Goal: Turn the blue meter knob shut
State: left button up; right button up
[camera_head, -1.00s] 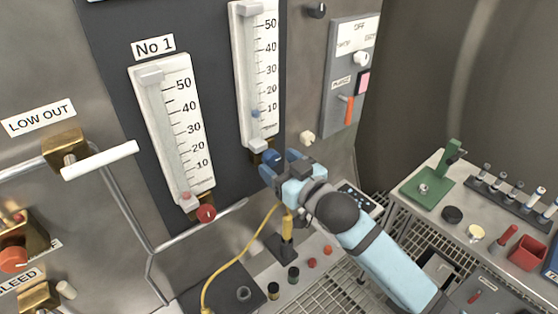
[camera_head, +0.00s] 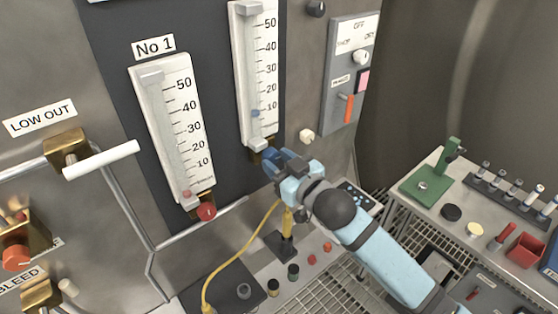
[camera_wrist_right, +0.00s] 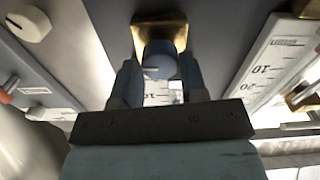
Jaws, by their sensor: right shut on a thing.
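The blue meter (camera_head: 255,75) is the right-hand one of two white scales on the dark panel; its blue float (camera_head: 255,113) sits near the 10 mark. The blue knob (camera_wrist_right: 160,58) is below that meter on a brass fitting (camera_wrist_right: 160,24). My right gripper (camera_head: 272,163) is at the foot of the meter, and its fingers are shut on the blue knob, one on each side in the right wrist view (camera_wrist_right: 160,80). In the head view the gripper largely hides the knob. My left gripper is not in view.
A red knob (camera_head: 206,211) sits under the No 1 meter (camera_head: 175,125) to the left. A cream knob (camera_head: 307,135) and a grey switch box (camera_head: 347,80) are to the right. A yellow hose (camera_head: 236,262) and a bench (camera_head: 290,290) with small items lie below.

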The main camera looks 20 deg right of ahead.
jog(key=shift+r+n+p, duration=0.15)
jog(key=shift+n+p, duration=0.55)
jog(key=shift+n, duration=0.4)
jog(key=shift+n+p, duration=0.45)
jog(key=shift+n, duration=0.45)
jog(key=n+p, duration=0.1)
jog(key=n, duration=0.2)
jog(key=shift+n+p, duration=0.3)
jog(key=shift+p, duration=0.05)
jog(key=n+p, duration=0.1)
jog(key=n, duration=0.1)
jog(key=shift+n, duration=0.4)
jog(key=n, duration=0.2)
jog(key=shift+n, duration=3.1)
